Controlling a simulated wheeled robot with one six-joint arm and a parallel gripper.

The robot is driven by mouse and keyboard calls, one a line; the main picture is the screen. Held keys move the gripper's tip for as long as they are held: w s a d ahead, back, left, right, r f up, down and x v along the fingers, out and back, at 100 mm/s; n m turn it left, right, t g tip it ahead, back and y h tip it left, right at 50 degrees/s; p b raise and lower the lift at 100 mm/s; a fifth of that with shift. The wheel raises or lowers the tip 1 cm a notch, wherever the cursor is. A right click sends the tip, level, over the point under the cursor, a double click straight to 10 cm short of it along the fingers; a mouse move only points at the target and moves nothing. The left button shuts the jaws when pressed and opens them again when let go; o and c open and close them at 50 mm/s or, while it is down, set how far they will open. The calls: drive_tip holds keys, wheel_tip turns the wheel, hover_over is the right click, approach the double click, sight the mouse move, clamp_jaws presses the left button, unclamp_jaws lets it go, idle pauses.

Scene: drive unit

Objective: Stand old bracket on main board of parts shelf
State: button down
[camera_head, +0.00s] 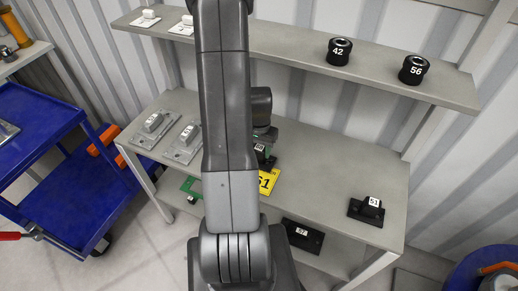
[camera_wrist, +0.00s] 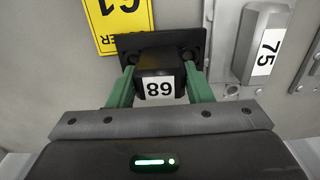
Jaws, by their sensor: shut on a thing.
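A black bracket (camera_wrist: 160,68) with a white label is between the green fingers of my gripper (camera_wrist: 158,78), which is shut on its raised block. The label looks like 68 seen upside down. The bracket's flat base faces the main board (camera_head: 330,175) of the shelf. In the head view the bracket (camera_head: 263,158) is partly hidden by my gripper (camera_head: 264,138) and arm, over the middle of that board. I cannot tell whether the base touches the board.
Grey brackets (camera_head: 156,124) stand left and a black bracket (camera_head: 368,208) labelled 51 stands right. Another black bracket (camera_head: 302,235) is lower down. The upper board (camera_head: 290,45) holds black cylinders (camera_head: 339,52).

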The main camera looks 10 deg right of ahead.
drive_tip(key=shift+s+f, duration=0.15)
drive_tip(key=shift+f, duration=0.1)
drive_tip(key=c, duration=0.9)
unclamp_jaws()
drive_tip(key=shift+a+f, duration=0.1)
drive_tip(key=shift+o, duration=0.8)
wheel_tip(320, 180, up, 12)
drive_tip(key=b, duration=0.1)
